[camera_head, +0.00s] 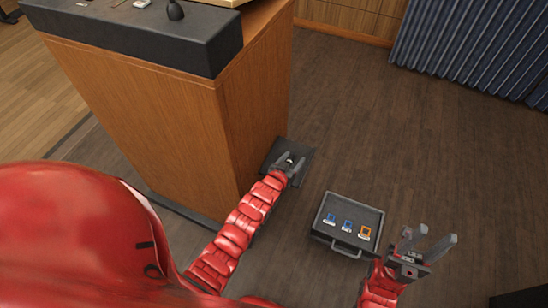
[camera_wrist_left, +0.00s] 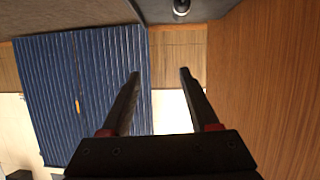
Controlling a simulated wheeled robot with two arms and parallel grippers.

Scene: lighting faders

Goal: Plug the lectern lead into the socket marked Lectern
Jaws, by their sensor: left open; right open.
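The socket box (camera_head: 345,238) is dark, with two blue sockets (camera_head: 339,222) and one orange socket (camera_head: 365,232). Each has a small pale label, too small to read. My left gripper (camera_head: 289,163) is open beside the lectern, over a dark plate (camera_head: 302,152). A small pale piece shows near its fingers in the head view. A silver round-ended piece (camera_wrist_left: 181,7) shows beyond the fingertips in the left wrist view; I cannot tell if it is the lead's plug. No cable is clearly visible. My right gripper (camera_head: 428,240) is open and empty, right of the box.
The wooden lectern (camera_head: 170,120) with its black top edge (camera_head: 140,42) stands at the upper left, close beside my left arm. A blue curtain (camera_head: 475,45) hangs at the upper right. The brown floor (camera_head: 400,140) between is clear.

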